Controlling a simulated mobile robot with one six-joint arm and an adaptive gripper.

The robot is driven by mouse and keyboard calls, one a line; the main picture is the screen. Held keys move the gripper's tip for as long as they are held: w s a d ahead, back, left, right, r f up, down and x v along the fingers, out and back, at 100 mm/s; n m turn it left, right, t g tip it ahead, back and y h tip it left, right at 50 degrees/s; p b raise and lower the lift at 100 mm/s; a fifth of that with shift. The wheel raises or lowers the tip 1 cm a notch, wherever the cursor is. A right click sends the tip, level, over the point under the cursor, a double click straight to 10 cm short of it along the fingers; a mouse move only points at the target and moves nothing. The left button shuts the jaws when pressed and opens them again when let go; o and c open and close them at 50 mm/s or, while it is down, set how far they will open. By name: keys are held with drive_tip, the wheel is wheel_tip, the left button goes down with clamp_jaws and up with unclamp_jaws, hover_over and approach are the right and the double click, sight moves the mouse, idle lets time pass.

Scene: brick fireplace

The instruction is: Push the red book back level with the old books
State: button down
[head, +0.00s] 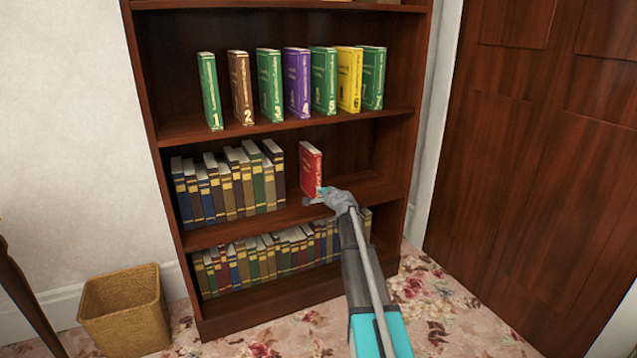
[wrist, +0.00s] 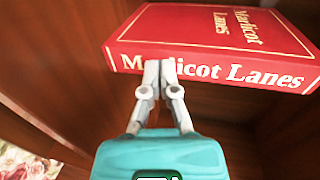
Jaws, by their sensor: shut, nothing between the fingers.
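The red book (head: 311,170) stands upright on the middle shelf, just right of the row of old books (head: 228,182), with a gap between them. In the wrist view the red book (wrist: 215,45) shows its spine with "Marlicot Lanes" on it and part of its cover. My gripper (head: 318,194) is at the lower front of the red book. In the wrist view my gripper (wrist: 161,65) is shut and empty, its fingertips at the spine over the first word. I cannot tell whether they touch it.
The shelf right of the red book (head: 365,188) is bare. Numbered books (head: 297,85) stand on the shelf above, and more old books (head: 265,256) fill the shelf below. A wicker basket (head: 125,308) stands on the floor at left. A wooden door (head: 540,160) is at right.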

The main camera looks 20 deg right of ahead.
drive_tip(key=shift+w, duration=0.25)
idle(0.4)
drive_tip(key=shift+w, duration=0.25)
drive_tip(key=shift+s, duration=0.15)
drive_tip(key=f+v, duration=0.2)
drive_tip(key=v, duration=0.7)
drive_tip(key=shift+s, duration=0.55)
idle(0.4)
idle(0.5)
